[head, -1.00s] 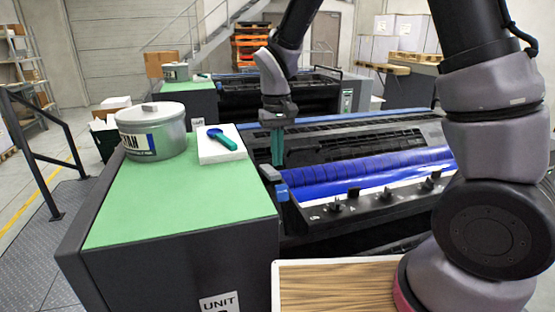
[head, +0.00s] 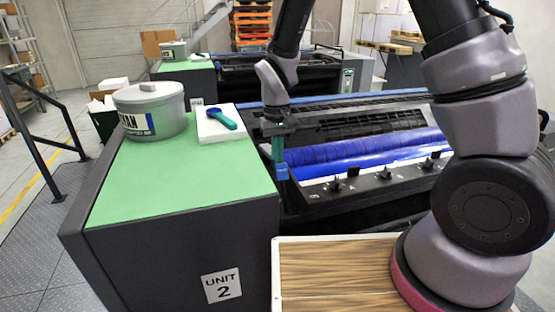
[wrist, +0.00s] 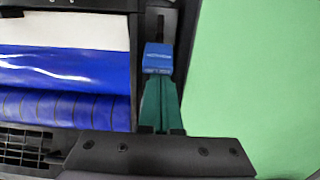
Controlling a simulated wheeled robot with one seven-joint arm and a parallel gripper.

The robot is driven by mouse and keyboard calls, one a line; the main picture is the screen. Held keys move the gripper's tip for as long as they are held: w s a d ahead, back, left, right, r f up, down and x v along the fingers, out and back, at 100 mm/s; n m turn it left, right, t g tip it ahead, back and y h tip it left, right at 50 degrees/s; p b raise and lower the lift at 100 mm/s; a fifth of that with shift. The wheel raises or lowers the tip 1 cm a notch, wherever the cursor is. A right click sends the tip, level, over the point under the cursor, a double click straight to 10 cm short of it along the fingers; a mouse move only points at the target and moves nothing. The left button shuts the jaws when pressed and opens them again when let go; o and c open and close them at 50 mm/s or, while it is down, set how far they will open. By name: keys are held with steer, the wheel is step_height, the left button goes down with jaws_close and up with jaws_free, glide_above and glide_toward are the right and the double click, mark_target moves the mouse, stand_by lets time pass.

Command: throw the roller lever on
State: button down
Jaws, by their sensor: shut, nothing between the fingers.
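The roller lever's blue handle (head: 281,172) is at the near left end of the press unit, beside the green-topped cabinet. In the wrist view the blue handle (wrist: 157,58) sits on a dark strip between the blue roller and the green top. My gripper (head: 278,156), with green fingers, points down right at the handle. In the wrist view my gripper (wrist: 160,82) is shut and empty, its tips at the handle's edge. I cannot tell whether they touch it. The lever's lower part is hidden.
The cabinet's green top (head: 160,195) carries a grey ink can (head: 150,112) and a white pad (head: 213,130) with a blue-and-green tool (head: 222,117). The blue roller (head: 350,150) and a row of black knobs (head: 384,172) lie to the right. A wood-topped surface (head: 335,270) is in front.

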steer(key=shift+s+d+r, duration=0.15)
steer(key=shift+s+r, duration=0.15)
steer(key=shift+s, duration=0.35)
steer(key=s+d, duration=0.3)
steer(key=s, duration=0.7)
steer(key=shift+s+f, duration=0.1)
steer(key=shift+s, duration=0.05)
step_height(320, 180, up, 12)
steer(key=w, duration=0.2)
steer(key=shift+a+f, duration=0.2)
steer(key=shift+a, duration=0.05)
steer(key=shift+w, duration=0.15)
